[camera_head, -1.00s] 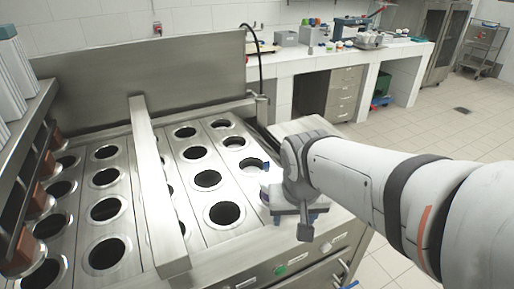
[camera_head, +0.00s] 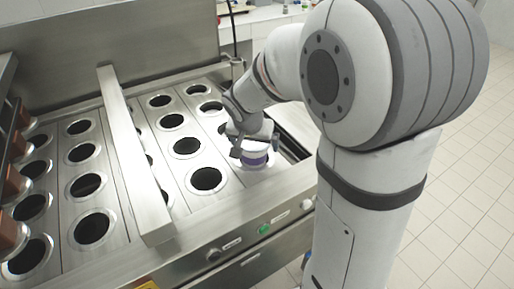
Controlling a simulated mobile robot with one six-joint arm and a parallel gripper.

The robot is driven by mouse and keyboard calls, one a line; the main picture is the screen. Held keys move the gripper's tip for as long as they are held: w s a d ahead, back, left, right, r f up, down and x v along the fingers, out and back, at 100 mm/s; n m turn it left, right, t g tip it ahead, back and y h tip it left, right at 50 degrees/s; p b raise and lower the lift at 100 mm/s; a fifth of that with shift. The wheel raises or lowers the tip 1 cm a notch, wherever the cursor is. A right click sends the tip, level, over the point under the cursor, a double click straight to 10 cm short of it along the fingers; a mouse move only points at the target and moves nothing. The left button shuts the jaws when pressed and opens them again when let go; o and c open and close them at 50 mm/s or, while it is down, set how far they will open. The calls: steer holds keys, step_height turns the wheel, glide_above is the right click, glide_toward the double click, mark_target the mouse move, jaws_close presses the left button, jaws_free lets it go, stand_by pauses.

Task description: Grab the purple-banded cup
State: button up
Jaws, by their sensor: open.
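The purple-banded cup (camera_head: 255,156) is white with a purple band and stands upright in the machine's top at the front of the right-hand column of holes. My gripper (camera_head: 254,146) is open and just above the cup, with one finger to its left and one to its right at the rim. I cannot tell whether the fingers touch the cup. My gripper hides part of the cup's top.
The steel machine top (camera_head: 150,190) has several round empty holes. A raised steel bar (camera_head: 133,150) runs along it left of the cup. Brown-ended dispensers (camera_head: 12,183) stand at the far left. Open tiled floor (camera_head: 460,200) lies to the right.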

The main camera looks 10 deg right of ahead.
steer(key=shift+w+d+f, duration=0.15)
steer(key=shift+w+f, duration=0.1)
steer(key=shift+f, duration=0.3)
steer(key=shift+c, duration=0.6)
steer(key=c, duration=1)
steer(key=shift+r, duration=0.1)
